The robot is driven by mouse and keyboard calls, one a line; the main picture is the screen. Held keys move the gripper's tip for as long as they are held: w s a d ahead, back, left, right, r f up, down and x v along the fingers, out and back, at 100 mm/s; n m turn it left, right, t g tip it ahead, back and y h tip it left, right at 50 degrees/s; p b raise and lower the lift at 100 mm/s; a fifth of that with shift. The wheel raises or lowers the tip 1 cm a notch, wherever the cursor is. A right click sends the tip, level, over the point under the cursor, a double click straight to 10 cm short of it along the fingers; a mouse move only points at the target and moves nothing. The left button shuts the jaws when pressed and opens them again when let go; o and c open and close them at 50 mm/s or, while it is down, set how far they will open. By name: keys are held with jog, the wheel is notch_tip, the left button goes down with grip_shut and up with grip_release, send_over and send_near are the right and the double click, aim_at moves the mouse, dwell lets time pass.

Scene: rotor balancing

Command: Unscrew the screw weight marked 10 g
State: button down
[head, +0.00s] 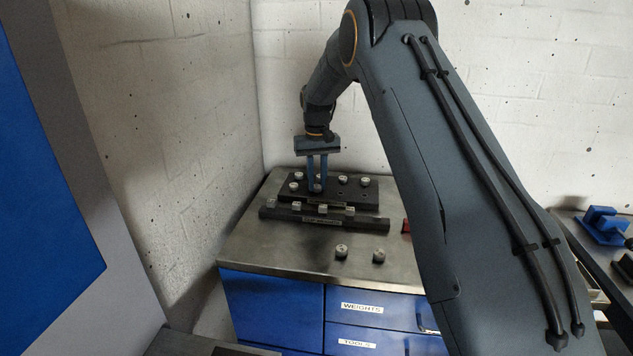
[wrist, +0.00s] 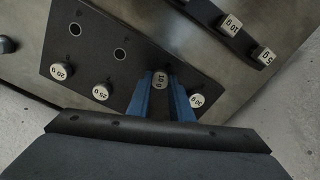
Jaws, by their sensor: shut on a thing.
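The screw weight marked 10 (wrist: 160,80) is a pale-topped round knob on the black plate (wrist: 88,45). My gripper (wrist: 164,88) is shut on it, with one blue finger on each side. In the head view my gripper (head: 317,184) points straight down at the near edge of the black plate (head: 368,192). The weight's lower part and thread are hidden, so I cannot tell how far it is screwed in. Other weights stand on the plate: one marked 20 g (wrist: 197,100) close to the right finger, and two more (wrist: 101,91) (wrist: 60,70) to the left.
Two empty holes (wrist: 120,54) show in the plate. A dark rail (head: 375,224) in front of the plate holds several weights, including a 10 g (wrist: 232,23) and a 5 g (wrist: 263,56). Two loose weights (head: 341,251) (head: 379,256) stand on the metal bench top (head: 285,250). A wall is close behind.

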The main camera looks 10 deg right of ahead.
jog(key=n, duration=0.8)
jog(key=shift+n, duration=0.4)
jog(key=n, duration=0.3)
jog(key=shift+n, duration=0.3)
jog(key=n, duration=0.4)
